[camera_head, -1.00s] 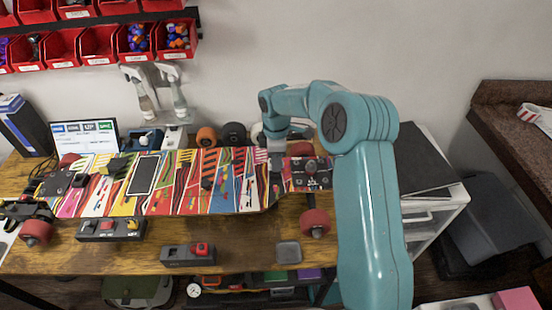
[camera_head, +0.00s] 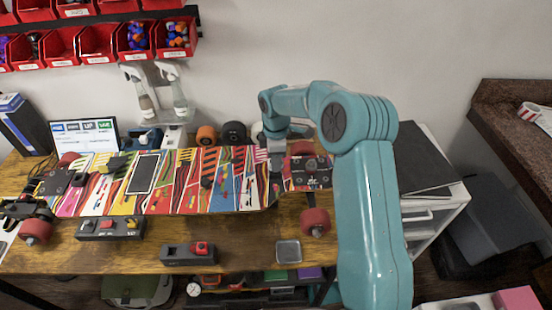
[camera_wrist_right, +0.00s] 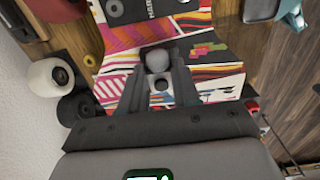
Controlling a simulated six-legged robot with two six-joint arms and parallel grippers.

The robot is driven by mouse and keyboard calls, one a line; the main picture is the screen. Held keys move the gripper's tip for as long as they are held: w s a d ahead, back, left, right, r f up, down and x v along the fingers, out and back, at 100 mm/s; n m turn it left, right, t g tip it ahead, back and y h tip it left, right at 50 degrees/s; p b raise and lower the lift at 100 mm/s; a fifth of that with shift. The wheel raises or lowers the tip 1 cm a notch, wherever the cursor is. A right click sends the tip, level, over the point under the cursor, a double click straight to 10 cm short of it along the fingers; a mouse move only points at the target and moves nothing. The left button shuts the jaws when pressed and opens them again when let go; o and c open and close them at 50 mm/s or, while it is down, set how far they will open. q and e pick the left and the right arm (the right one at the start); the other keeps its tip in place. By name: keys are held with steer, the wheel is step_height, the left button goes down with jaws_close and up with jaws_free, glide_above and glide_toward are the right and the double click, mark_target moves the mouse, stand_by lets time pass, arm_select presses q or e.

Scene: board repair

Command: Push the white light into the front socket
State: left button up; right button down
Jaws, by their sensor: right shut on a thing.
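My right gripper (camera_head: 275,178) points down at the right part of the colourful skateboard deck (camera_head: 222,185), just left of the dark truck plate. In the right wrist view my right gripper (camera_wrist_right: 165,72) is shut on the white light (camera_wrist_right: 157,60), a pale rounded piece between the fingertips, close over the deck. Small dark round spots show on the deck between the fingers. I cannot tell which is the front socket, or whether the light touches it. In the head view the fingers hide the light. My left gripper is not in view.
A black box with switches (camera_head: 110,228), a grey box with a red switch (camera_head: 188,254) and a small metal tray (camera_head: 288,251) lie along the bench front. Wheels (camera_head: 234,134) stand behind the deck. Red bins (camera_head: 98,42) hang on the wall.

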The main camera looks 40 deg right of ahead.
steer(key=shift+f, duration=0.4)
steer(key=shift+c, duration=2.3)
jaws_free()
steer(key=shift+r, duration=0.15)
steer(key=shift+r+p, duration=3.2)
steer(key=shift+r, duration=1.3)
steer(key=shift+f, duration=0.1)
